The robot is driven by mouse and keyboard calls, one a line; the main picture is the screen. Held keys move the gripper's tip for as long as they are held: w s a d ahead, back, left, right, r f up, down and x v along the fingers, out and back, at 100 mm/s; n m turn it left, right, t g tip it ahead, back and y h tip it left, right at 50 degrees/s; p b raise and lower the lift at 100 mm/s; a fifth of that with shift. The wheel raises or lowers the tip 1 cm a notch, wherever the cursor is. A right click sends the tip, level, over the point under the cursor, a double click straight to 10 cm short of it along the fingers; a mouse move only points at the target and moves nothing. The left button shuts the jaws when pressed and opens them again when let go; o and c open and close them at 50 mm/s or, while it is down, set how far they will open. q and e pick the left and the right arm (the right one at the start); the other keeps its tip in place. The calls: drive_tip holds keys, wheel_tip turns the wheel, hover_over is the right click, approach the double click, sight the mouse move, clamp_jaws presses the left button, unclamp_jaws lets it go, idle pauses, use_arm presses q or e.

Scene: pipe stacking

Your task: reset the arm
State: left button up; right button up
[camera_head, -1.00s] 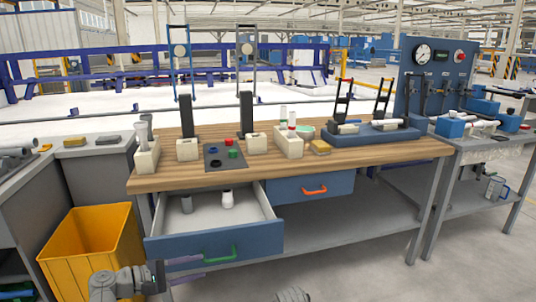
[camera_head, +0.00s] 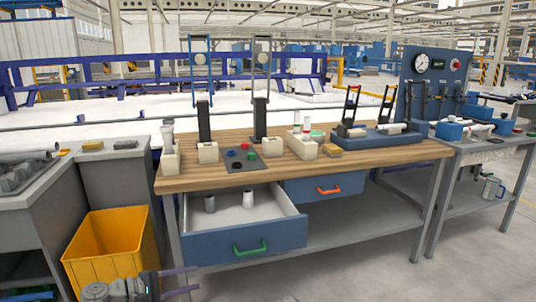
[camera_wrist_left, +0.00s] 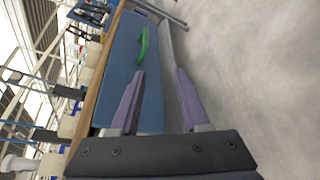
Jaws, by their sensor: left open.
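My left gripper (camera_head: 197,277) is low at the bottom of the head view, in front of the open drawer and right of the yellow bin. Its two purple fingers are apart with nothing between them; they also show in the left wrist view (camera_wrist_left: 160,73). The open drawer (camera_head: 225,247) has a blue front and a green handle (camera_head: 250,248). The handle shows beyond the fingertips in the left wrist view (camera_wrist_left: 144,45), apart from them. My right gripper does not show.
A yellow bin (camera_head: 112,266) stands left of the workbench (camera_head: 190,179). The bench holds several white blocks, a dark pad with coloured caps (camera_head: 262,166) and a blue fixture (camera_head: 370,141). A closed drawer (camera_head: 340,186) has an orange handle. The floor in front is clear.

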use_arm(q)
drive_tip(key=s+d+f+m+g+y, duration=0.9)
drive_tip(key=s+d+f+m+y, duration=0.45)
drive_tip(key=d+f+m, duration=0.3)
wheel_tip(320, 180, up, 35)
drive_tip(key=p, duration=3.5)
drive_tip(key=shift+s+a, duration=0.3)
drive_tip(key=shift+a, duration=0.1)
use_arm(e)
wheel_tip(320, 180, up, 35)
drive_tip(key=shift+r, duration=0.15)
use_arm(q)
drive_tip(key=shift+f+m, duration=0.1)
drive_tip(key=shift+m, duration=0.15)
